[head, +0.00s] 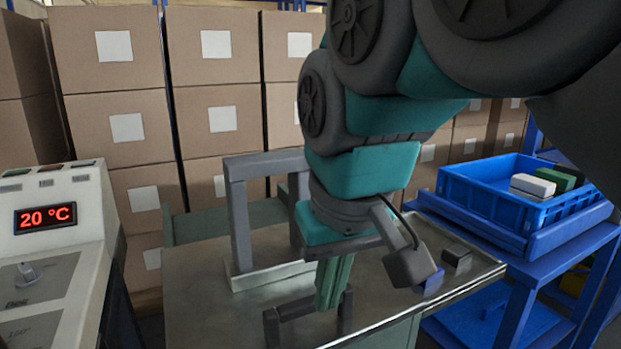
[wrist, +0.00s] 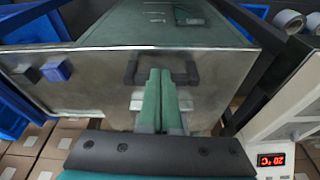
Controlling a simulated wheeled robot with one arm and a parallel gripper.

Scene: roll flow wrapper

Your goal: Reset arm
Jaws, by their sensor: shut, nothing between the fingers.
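My gripper (head: 330,297) points down over the metal worktop (head: 200,300) in the head view. Its two green fingers are shut against each other with nothing between them, as the wrist view (wrist: 160,80) also shows. A dark U-shaped handle (head: 295,308) is on the worktop right at the fingertips. In the wrist view its two ends (wrist: 131,72) stick out on either side of the fingers, and its middle is hidden behind them. I cannot tell whether the fingers touch it. My arm fills the upper right of the head view.
A grey frame (head: 238,215) stands on the worktop behind my gripper. A dark block (head: 457,257) and a blue block (wrist: 57,71) lie near the worktop's edge. A blue crate (head: 490,205) stands at right, a control panel (head: 55,240) at left, stacked cartons (head: 120,90) behind.

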